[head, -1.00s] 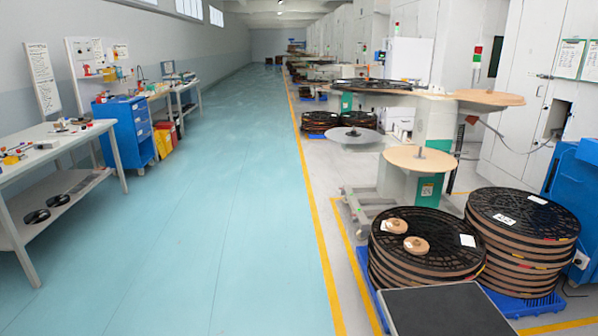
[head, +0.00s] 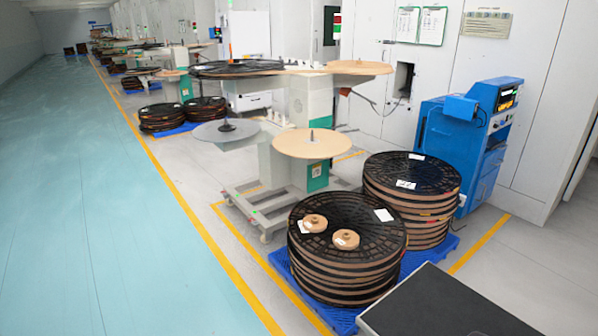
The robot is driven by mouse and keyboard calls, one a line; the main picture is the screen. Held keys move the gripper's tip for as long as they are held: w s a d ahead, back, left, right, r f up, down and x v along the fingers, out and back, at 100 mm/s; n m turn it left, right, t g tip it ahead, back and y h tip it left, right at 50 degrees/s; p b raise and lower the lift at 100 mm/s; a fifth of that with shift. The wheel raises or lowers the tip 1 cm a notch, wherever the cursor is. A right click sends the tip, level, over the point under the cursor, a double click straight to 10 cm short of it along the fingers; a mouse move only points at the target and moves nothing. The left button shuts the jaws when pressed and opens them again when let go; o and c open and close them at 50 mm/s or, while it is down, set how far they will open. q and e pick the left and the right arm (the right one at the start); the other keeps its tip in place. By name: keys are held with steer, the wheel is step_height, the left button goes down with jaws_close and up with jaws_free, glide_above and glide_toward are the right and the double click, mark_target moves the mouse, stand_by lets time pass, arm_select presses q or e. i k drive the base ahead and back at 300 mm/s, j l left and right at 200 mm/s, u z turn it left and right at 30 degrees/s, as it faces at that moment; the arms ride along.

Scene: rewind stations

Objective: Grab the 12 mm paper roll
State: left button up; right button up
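Two small brown paper rolls lie on top of the front stack of black reels (head: 345,262). One roll (head: 314,223) is at the back left of the stack top, with a white tag beside it. I cannot read the tags, so I cannot tell which roll is 12 mm. Neither of my grippers is in view.
A second reel stack (head: 411,200) stands behind on the blue pallet (head: 440,250). The rewind machine (head: 310,110) with round discs is behind the stacks. A blue cabinet (head: 468,150) stands at the right. The blue-green aisle floor (head: 80,220) at left is clear.

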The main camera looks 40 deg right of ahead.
mark_target(346, 240)
steer(key=i+l+z, duration=0.1)
steer(key=i+z, duration=0.35)
steer(key=i, duration=0.15)
steer(key=i+j+z, duration=0.15)
steer(key=i+z, duration=0.25)
steer(key=i, duration=0.2)
steer(key=i+j+z, duration=0.3)
steer(key=i+z, duration=0.15)
steer(key=i, duration=0.15)
